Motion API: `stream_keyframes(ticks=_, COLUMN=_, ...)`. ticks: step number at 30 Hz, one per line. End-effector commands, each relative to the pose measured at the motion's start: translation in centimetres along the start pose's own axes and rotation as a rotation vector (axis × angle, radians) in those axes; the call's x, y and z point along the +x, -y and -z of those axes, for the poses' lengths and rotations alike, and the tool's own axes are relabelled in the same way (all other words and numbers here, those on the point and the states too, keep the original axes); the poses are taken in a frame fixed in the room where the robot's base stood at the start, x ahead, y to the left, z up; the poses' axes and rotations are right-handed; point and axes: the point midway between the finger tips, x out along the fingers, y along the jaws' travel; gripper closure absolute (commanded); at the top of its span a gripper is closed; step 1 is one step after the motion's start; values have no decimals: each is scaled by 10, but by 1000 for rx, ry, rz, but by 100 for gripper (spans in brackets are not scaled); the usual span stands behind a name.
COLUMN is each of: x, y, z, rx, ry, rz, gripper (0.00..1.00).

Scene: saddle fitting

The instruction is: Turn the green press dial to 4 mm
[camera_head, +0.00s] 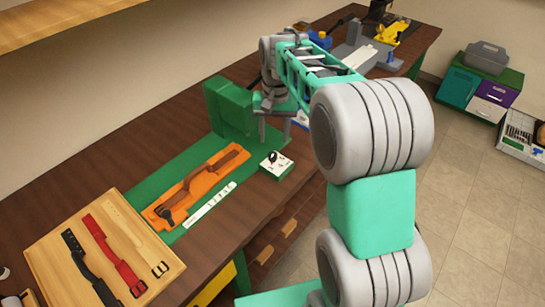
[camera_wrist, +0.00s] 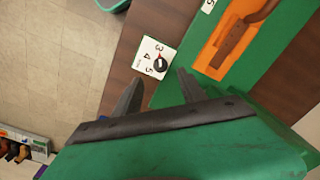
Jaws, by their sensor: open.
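The press dial (camera_head: 276,165) is a small block with a white numbered top and a black knob, at the table's front edge beside the green press (camera_head: 230,108). In the wrist view the dial plate (camera_wrist: 147,53) shows 3, 4 and 5 around the knob (camera_wrist: 160,65), with a small red mark near it. I cannot tell surely which number the knob points at. My gripper (camera_head: 275,138) is above and just behind the dial in the head view. In the wrist view my gripper (camera_wrist: 161,77) has its fingers apart and empty, the dial showing beyond the gap between the tips.
A brown strap lies on an orange block (camera_head: 205,181) on the green base, with a white ruler strip (camera_head: 209,206) beside it. A wooden board (camera_head: 72,262) with several straps is at the left. Tools stand at the table's far end.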

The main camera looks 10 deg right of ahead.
Motion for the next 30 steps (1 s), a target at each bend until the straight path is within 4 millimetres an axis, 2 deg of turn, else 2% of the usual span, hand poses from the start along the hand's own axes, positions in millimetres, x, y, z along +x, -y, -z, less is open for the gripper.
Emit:
stream_keyframes(ticks=5, x=25, y=0, z=0, rx=1, ry=6, rz=-1, gripper=51)
stream_keyframes(ticks=9, x=52, y=0, z=0, rx=1, ry=6, rz=-1, gripper=51)
stream_keyframes(ticks=13, x=69, y=0, z=1, rx=1, ry=2, rz=0, gripper=51)
stream_keyframes(ticks=22, x=76, y=0, z=1, rx=1, ry=0, rz=0, gripper=51)
stream_keyframes(ticks=30, x=76, y=0, z=1, rx=1, ry=0, rz=0, gripper=73)
